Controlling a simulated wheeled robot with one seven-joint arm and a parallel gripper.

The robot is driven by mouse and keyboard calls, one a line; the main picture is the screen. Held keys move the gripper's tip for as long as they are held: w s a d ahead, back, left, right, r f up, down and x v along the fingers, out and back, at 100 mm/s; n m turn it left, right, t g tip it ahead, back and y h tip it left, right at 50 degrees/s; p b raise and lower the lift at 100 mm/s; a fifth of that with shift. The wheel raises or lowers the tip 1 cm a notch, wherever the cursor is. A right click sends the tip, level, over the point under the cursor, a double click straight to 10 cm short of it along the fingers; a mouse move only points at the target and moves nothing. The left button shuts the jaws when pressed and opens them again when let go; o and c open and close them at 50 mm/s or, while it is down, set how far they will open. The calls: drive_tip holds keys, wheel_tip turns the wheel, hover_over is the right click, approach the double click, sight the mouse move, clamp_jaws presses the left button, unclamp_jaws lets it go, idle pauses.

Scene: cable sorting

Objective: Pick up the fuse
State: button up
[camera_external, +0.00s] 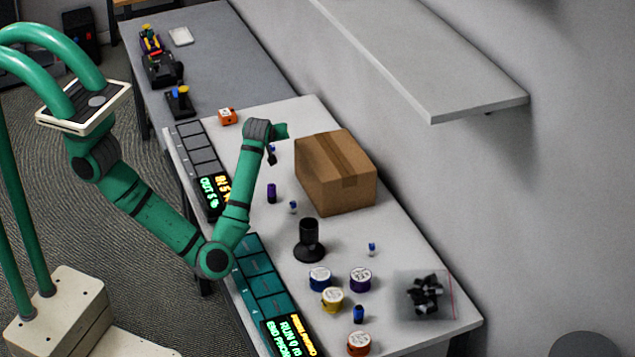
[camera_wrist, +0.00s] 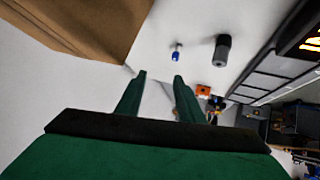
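Several small parts lie on the white table; I cannot tell for certain which is the fuse. A small blue-and-white piece (camera_external: 293,206) stands left of the cardboard box, and a purple cylinder (camera_external: 271,192) stands beside it. A blue-and-white piece (camera_wrist: 176,52) and a dark grey cylinder (camera_wrist: 222,48) show in the wrist view, beyond my fingertips. Another blue-and-white piece (camera_external: 372,249) stands farther right, and a blue cylinder (camera_external: 358,313) stands near the front. My gripper (camera_wrist: 159,78) is open, with nothing between its fingers, above the table near the box.
The cardboard box (camera_external: 336,174) is close to my gripper. A black funnel-like stand (camera_external: 309,240), several coloured spools (camera_external: 333,299) and a bag of black parts (camera_external: 425,296) occupy the right end. Divided trays (camera_external: 198,150) line the near edge. A shelf (camera_external: 430,60) juts from the wall.

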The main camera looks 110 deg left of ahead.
wheel_tip(320, 180, down, 2)
drive_tip(key=d+n+h, duration=0.1)
drive_tip(key=d+h, duration=0.1)
drive_tip(key=n+t+h, duration=0.2)
drive_tip(key=n+h, duration=0.1)
drive_tip(key=h, duration=0.5)
approach(292, 203)
drive_tip(key=shift+s+a, duration=0.3)
drive_tip(key=shift+s, duration=0.1)
drive_tip(key=f, duration=1)
drive_tip(key=shift+w+f, duration=0.2)
drive_tip(key=shift+f, duration=0.15)
drive_tip(key=shift+c, duration=0.6)
clamp_jaws()
